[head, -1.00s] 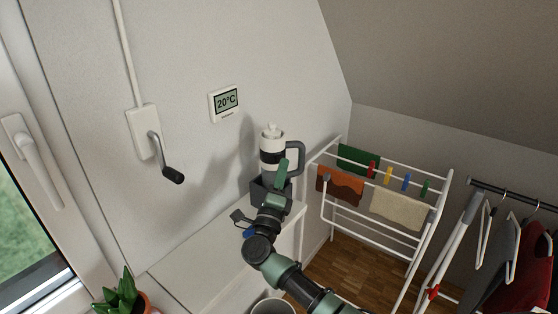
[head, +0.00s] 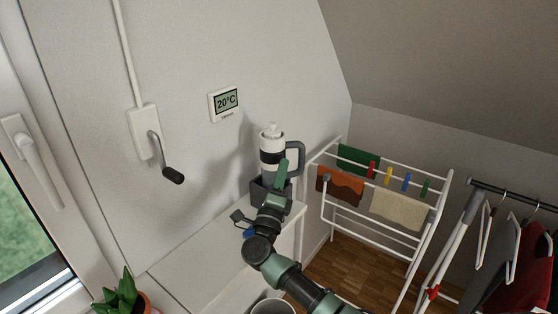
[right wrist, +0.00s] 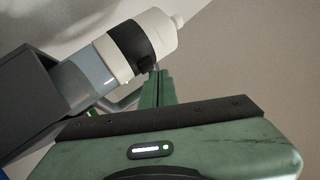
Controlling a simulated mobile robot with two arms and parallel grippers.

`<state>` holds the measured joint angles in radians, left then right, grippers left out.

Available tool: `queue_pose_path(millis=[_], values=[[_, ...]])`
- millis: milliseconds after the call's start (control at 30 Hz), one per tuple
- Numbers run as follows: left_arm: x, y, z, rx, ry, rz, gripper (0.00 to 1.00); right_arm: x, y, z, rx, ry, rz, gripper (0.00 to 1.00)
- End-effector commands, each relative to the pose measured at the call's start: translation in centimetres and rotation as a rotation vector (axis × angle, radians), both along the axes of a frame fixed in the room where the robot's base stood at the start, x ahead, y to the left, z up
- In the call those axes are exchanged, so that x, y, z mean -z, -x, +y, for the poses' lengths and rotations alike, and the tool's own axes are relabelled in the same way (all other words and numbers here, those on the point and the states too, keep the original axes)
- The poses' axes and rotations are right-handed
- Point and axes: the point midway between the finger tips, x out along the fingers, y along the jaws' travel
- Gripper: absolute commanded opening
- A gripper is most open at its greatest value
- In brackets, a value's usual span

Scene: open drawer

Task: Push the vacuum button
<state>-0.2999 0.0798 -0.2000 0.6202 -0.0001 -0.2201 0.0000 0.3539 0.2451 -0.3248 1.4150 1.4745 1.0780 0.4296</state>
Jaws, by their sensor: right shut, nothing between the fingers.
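The vacuum (head: 271,143) is a small upright handheld with a white body, a black band and a dark grey handle on its right. It stands in a dark grey holder (head: 258,190) on a white ledge. In the right wrist view the vacuum (right wrist: 110,58) lies slanted across the upper left. I cannot pick out its button for certain. My right gripper (head: 281,172) is shut and empty in front of the vacuum's lower right side. Its narrow green fingers (right wrist: 157,88) point toward the handle side; I cannot tell whether they touch. My left gripper is not in view.
A thermostat (head: 226,103) and a crank (head: 167,160) are on the wall to the left. A white drying rack (head: 330,204) with cloths stands close on the right. A plant (head: 121,293) sits at the bottom left. The ledge (head: 200,265) is mostly bare.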

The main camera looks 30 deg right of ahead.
Motion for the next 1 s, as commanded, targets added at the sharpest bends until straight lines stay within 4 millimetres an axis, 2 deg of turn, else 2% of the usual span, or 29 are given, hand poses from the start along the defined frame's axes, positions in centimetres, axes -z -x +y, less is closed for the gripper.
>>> queue_pose_path(millis=[1000], values=[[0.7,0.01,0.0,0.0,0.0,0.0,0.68,-0.03,-0.9,-0.09,0.0,0.0,0.0,0.0]])
